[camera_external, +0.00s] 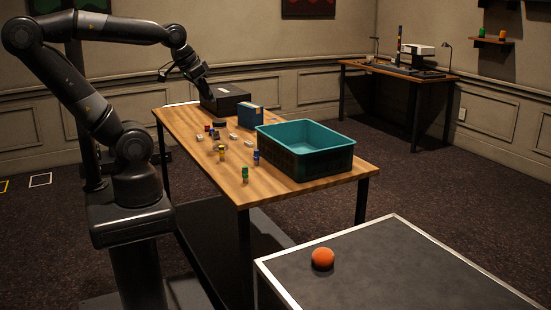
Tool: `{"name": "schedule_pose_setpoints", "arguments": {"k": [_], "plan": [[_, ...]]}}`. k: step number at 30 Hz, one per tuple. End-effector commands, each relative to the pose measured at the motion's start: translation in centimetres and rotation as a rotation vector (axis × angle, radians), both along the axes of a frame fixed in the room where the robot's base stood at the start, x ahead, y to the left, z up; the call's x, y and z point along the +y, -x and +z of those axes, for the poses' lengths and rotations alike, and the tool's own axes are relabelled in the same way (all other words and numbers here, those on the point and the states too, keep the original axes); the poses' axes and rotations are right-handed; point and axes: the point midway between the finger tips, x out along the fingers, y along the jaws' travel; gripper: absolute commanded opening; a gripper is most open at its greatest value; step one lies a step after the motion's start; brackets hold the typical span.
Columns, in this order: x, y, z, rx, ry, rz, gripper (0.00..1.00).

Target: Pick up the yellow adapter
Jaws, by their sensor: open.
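Several small coloured pieces stand on the wooden table (190,137). A small piece with yellow on it (221,154) stands near the table's left edge. It looks the most like the yellow adapter, but it is too small to be sure. A green-and-yellow piece (245,174) stands at the near edge, and a blue piece (257,157) is beside the crate. My gripper (183,75) is open and raised above the table's far left end, apart from these pieces. Its fingertips are dark and hard to make out.
A teal-lined crate (303,139) fills the table's right side. A dark case (224,102) and a blue box (250,117) stand farther back. A desk (398,72) stands at the back right.

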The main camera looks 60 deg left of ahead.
Motion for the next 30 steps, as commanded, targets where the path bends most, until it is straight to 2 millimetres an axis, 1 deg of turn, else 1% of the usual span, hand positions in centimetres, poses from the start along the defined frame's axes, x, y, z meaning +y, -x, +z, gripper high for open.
{"name": "schedule_pose_setpoints", "arguments": {"k": [5,8,14,18,24,27,30], "plan": [[2.1,-2.7,-1.3,0.075,0.011,0.071,0.45],[3.9,-4.5,-2.5,0.126,0.021,0.126,0.45],[8.0,-7.7,-5.6,0.227,0.045,0.233,0.45],[11.2,-9.4,-8.4,0.297,0.065,0.307,0.45],[15.9,-10.8,-12.9,0.391,0.097,0.41,0.45],[17.8,-11.1,-14.9,0.428,0.109,0.448,0.45],[19.1,-11.1,-16.3,0.451,0.12,0.476,0.45]]}}
